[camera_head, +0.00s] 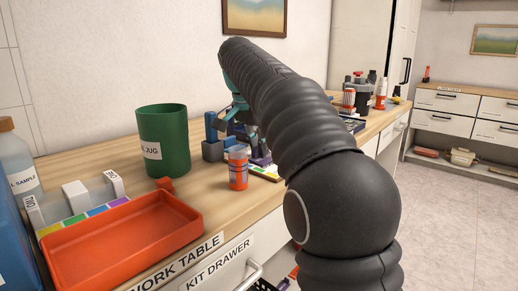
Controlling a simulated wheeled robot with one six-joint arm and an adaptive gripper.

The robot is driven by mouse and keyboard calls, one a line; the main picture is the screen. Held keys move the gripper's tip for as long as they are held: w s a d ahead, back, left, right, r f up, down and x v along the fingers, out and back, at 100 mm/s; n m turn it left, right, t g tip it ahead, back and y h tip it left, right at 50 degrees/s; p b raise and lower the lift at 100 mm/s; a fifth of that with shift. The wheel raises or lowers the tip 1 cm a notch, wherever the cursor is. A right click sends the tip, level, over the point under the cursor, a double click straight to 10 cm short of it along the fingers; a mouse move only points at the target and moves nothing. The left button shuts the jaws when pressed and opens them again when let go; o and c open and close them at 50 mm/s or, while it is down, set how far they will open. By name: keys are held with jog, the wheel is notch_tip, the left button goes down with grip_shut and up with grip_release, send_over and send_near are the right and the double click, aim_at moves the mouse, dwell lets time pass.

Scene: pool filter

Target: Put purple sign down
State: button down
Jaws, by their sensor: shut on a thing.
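My gripper (243,122) hangs down over the work table, partly hidden behind my arm. It is shut on the purple sign (261,157), which shows as a small purple patch just below the fingers, low at the table top. The sign's face and most of its outline are hidden by my arm and an orange-and-blue bottle (238,168). I cannot tell whether the sign touches the table.
Several bottles (362,92) stand farther back. A small clear patch lies before the orange-and-blue bottle.

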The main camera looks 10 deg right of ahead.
aim_at(253, 159)
jog(key=shift+f, duration=0.15)
jog(key=c, duration=1.6)
grip_release()
jog(key=o, duration=0.5)
jog(key=shift+c, duration=0.2)
jog(key=p+v, duration=0.1)
jog(key=v, duration=0.6)
jog(key=shift+r, duration=0.4)
